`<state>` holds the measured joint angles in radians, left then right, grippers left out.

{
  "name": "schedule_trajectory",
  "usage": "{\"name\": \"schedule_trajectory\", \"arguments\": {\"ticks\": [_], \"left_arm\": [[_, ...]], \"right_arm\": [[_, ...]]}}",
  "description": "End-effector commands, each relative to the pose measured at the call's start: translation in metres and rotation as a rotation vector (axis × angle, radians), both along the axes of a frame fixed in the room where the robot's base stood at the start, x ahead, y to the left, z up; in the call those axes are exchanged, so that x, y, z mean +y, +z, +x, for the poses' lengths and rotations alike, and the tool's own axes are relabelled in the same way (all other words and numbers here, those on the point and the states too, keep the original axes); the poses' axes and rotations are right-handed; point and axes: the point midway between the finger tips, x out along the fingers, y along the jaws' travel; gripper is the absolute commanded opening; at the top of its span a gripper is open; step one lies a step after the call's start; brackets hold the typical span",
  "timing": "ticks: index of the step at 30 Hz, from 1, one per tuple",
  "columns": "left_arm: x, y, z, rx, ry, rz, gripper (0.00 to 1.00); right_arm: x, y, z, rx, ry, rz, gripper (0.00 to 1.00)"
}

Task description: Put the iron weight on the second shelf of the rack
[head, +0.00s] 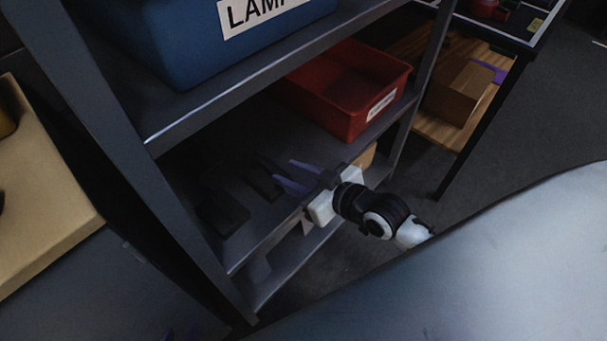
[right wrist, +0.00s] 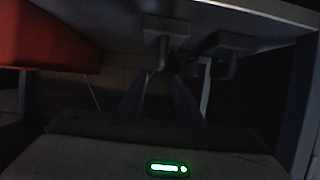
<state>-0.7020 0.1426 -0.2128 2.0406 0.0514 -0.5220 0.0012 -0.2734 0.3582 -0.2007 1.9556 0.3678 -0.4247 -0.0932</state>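The grey rack has a shelf (head: 290,215) at middle height, below the one with the blue bin. A dark block-like thing (head: 222,212) sits on this shelf at the left; I cannot tell whether it is the iron weight. A second dark shape (head: 264,184) lies by my right gripper's tips. My right gripper (head: 278,175) reaches in over the shelf, its purple fingers apart. In the right wrist view two dark shapes with handle-like parts show, one (right wrist: 162,38) by the fingertips and one (right wrist: 228,48) beside it. My left gripper (head: 180,334) barely shows at the bottom edge.
A red bin (head: 350,115) stands on the same shelf, to the right. A blue bin (head: 190,50) labelled "LAMP" stands on the shelf above. A rack post (head: 120,150) bounds the left side. A wooden box (head: 456,95) stands beyond the rack at right.

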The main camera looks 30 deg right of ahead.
Motion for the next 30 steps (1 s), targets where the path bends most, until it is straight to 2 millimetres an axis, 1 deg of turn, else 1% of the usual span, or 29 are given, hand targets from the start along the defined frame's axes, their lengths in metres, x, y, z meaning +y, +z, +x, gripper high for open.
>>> {"name": "schedule_trajectory", "arguments": {"ticks": [1,3,8,9,11,14,15,18,21,24,30], "left_arm": [[0.0,0.003,0.0,0.001,-0.001,0.001,0.31],[0.0,0.004,0.0,0.001,0.0,0.002,0.31],[-0.001,0.005,0.001,0.001,0.001,0.002,0.31],[-0.001,0.005,0.001,0.002,0.002,0.001,0.31],[-0.001,0.005,0.001,0.003,0.002,0.001,0.31],[-0.001,0.004,0.0,0.005,0.002,0.001,0.31],[-0.001,0.003,0.0,0.005,0.002,0.001,0.31],[-0.001,0.003,0.0,0.006,0.002,0.001,0.31],[-0.001,0.003,0.0,0.006,0.002,0.001,0.31],[-0.002,0.003,0.0,0.006,0.002,0.001,0.31],[-0.002,0.004,0.001,0.004,0.002,0.0,0.31]], "right_arm": [[-0.004,0.005,-0.011,0.003,0.0,-0.002,0.31],[-0.007,0.009,-0.021,0.004,0.001,-0.002,0.31],[-0.013,0.015,-0.035,0.002,0.0,-0.002,0.31],[-0.012,0.013,-0.039,0.008,-0.001,0.0,0.31],[-0.009,0.0,-0.052,0.042,-0.01,0.002,0.31],[0.005,-0.04,-0.09,0.151,-0.036,0.0,0.31],[0.011,-0.058,-0.108,0.202,-0.049,-0.004,0.31],[0.024,-0.09,-0.147,0.307,-0.076,-0.016,0.31],[0.032,-0.107,-0.172,0.371,-0.091,-0.026,0.31],[0.034,-0.112,-0.179,0.388,-0.095,-0.031,0.31],[0.034,-0.111,-0.178,0.386,-0.094,-0.032,0.31]]}}
